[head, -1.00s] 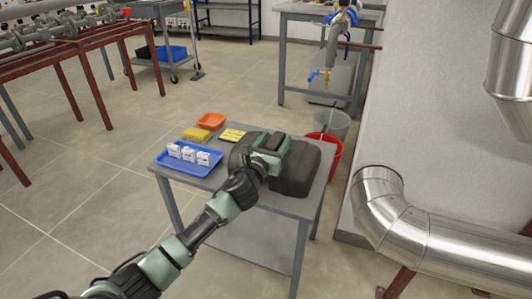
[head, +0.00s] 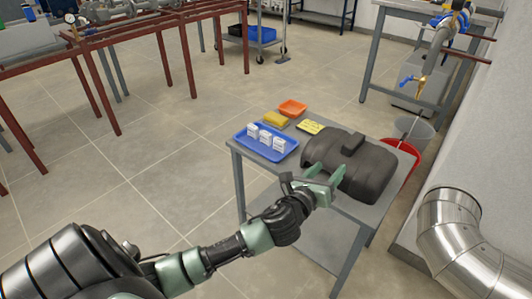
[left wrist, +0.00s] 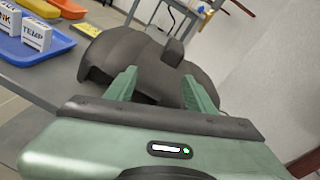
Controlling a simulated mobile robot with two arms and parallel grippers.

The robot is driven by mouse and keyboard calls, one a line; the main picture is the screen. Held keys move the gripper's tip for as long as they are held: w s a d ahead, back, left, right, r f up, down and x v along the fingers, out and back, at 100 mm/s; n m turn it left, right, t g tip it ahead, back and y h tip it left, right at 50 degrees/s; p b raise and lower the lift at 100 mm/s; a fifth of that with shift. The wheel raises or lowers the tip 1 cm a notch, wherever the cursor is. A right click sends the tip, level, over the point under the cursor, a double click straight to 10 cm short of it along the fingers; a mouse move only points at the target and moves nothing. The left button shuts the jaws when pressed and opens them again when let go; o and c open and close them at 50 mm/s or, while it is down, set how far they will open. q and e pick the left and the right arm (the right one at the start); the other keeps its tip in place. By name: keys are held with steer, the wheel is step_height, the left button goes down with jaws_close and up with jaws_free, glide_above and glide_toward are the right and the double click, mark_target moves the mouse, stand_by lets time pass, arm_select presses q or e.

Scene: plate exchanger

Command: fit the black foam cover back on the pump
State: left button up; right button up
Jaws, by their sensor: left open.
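The black foam cover (head: 358,168) lies on the small grey table, with a raised block on its top. It also shows in the left wrist view (left wrist: 135,55), beyond my fingers. My left gripper (head: 327,178) is open and empty at the near side of the cover. In the left wrist view its two green fingers (left wrist: 160,85) are spread and point towards the cover, with nothing held between them. Whether a fingertip touches the cover, I cannot tell. I cannot make out the pump for certain in these views. My right gripper is not in view.
A blue tray (head: 285,151) with several white labelled blocks stands left of the cover. A red bucket (head: 412,148) and a silver pipe (head: 455,235) are at the right.

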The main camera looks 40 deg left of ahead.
arm_select(q)
steer(key=s+d+f+n+g, duration=0.1)
steer(key=s+f+n+g, duration=0.3)
steer(key=s+n, duration=0.5)
steer(key=s+d+f+n+g, duration=0.1)
steer(key=s+f+n+g, duration=0.3)
steer(key=s+n, duration=0.6)
steer(key=s+d+f+n+g+h, duration=0.1)
steer(key=s+f+n+g, duration=0.4)
steer(key=s+n, duration=0.5)
steer(key=s+f, duration=0.2)
steer(key=s, duration=0.3)
steer(key=shift+d, duration=0.15)
